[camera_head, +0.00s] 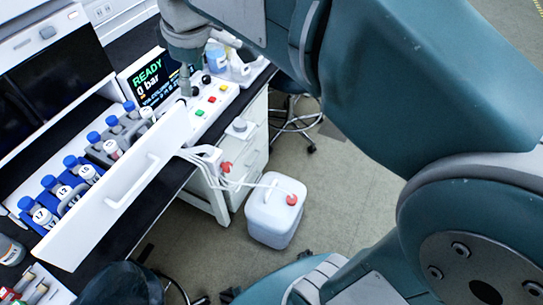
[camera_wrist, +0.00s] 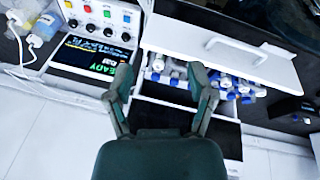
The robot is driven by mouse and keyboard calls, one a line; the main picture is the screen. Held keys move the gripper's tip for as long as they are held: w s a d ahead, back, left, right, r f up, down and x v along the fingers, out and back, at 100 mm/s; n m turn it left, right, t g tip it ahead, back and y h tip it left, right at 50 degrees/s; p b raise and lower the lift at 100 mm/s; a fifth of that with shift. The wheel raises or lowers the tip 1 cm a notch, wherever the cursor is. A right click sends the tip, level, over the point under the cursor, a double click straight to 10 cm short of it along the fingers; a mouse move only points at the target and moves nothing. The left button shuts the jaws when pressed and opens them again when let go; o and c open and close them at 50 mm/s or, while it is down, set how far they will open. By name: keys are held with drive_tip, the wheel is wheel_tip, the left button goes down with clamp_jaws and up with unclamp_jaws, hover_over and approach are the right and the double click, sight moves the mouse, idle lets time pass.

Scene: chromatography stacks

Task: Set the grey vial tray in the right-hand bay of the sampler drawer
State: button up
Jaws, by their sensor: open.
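The sampler drawer (camera_head: 112,200) is pulled out, its long white front with a handle facing the aisle. The grey vial tray (camera_head: 112,128) is in the drawer's right-hand bay, with several blue-capped vials in it. Whether it sits fully down cannot be told. A blue tray (camera_head: 72,203) with several blue-capped vials is in the left-hand bay. My gripper (camera_wrist: 160,72) is open in the wrist view, its fingers wide apart. Vials (camera_wrist: 165,76) show between and beyond its fingertips, with no visible grip on the tray. In the head view the fingertips are hard to make out.
The display reading READY, 0 bar (camera_head: 150,78) and a button panel (camera_head: 212,100) stand right of the drawer. A white canister (camera_head: 274,210) with a red cap is on the floor. Bottles (camera_head: 228,58) stand at the back. A vial rack (camera_head: 38,288) is at the lower left.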

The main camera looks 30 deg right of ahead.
drive_tip(key=s+d+f+m+t, duration=0.1)
drive_tip(key=s+d+f+m, duration=0.2)
drive_tip(key=s+f+m, duration=0.2)
drive_tip(key=s+d+f+m+t, duration=0.1)
drive_tip(key=s+d+f+m, duration=0.3)
drive_tip(key=s, duration=0.6)
drive_tip(key=shift+d+f+m+h, duration=0.15)
drive_tip(key=shift+f+m+h, duration=0.15)
drive_tip(key=shift+f+m, duration=0.5)
drive_tip(key=shift+r, duration=0.1)
